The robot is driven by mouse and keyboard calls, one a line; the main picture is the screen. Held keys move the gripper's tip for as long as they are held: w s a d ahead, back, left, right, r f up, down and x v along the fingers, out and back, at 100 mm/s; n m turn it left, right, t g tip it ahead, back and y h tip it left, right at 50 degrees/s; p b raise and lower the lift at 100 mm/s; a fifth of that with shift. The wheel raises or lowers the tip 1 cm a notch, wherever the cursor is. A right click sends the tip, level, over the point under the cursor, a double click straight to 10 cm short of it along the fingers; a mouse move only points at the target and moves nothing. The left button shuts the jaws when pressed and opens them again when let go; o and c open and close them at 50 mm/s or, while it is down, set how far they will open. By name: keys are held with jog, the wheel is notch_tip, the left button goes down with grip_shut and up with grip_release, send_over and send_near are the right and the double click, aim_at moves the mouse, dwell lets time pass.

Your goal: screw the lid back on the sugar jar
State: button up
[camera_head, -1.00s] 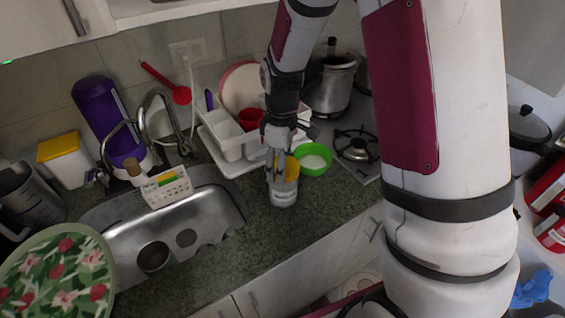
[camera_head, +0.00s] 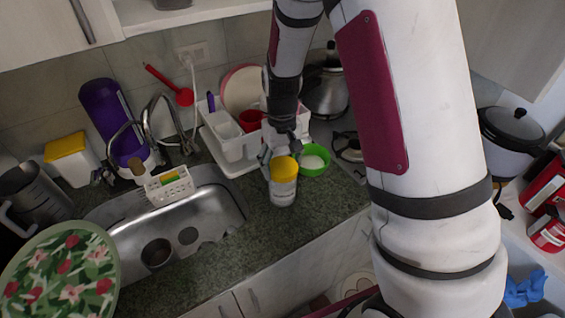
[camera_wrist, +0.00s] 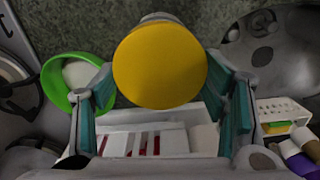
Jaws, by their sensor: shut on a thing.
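The sugar jar (camera_head: 283,191) stands upright on the counter, right of the sink. The yellow lid (camera_head: 285,168) sits on top of it; I cannot tell how tightly it is seated. In the wrist view the round yellow lid (camera_wrist: 160,66) lies between my fingertips and hides most of the jar. My gripper (camera_head: 272,152) reaches the lid from behind, seen from the head camera. In the wrist view my gripper (camera_wrist: 160,66) has one fingertip at each side of the lid, shut on it.
A green bowl (camera_head: 314,159) with white contents stands close to the right of the jar. A white dish rack (camera_head: 232,152) is behind. The sink (camera_head: 215,205) is to the left, and a stove burner (camera_head: 350,148) to the right. The counter in front is clear.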

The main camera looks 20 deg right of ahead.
jog(key=shift+m, duration=0.4)
jog(key=m+p, duration=0.1)
jog(key=m, duration=0.4)
jog(key=shift+s+d+m, duration=0.1)
jog(key=shift+m, duration=0.2)
jog(key=m, duration=0.3)
jog(key=shift+p, duration=0.4)
jog(key=m, duration=0.4)
jog(key=shift+s+p, duration=0.1)
jog(key=shift+p, duration=0.3)
jog(key=m, duration=0.5)
jog(key=shift+d+f+p, duration=0.1)
jog(key=shift+p, duration=0.2)
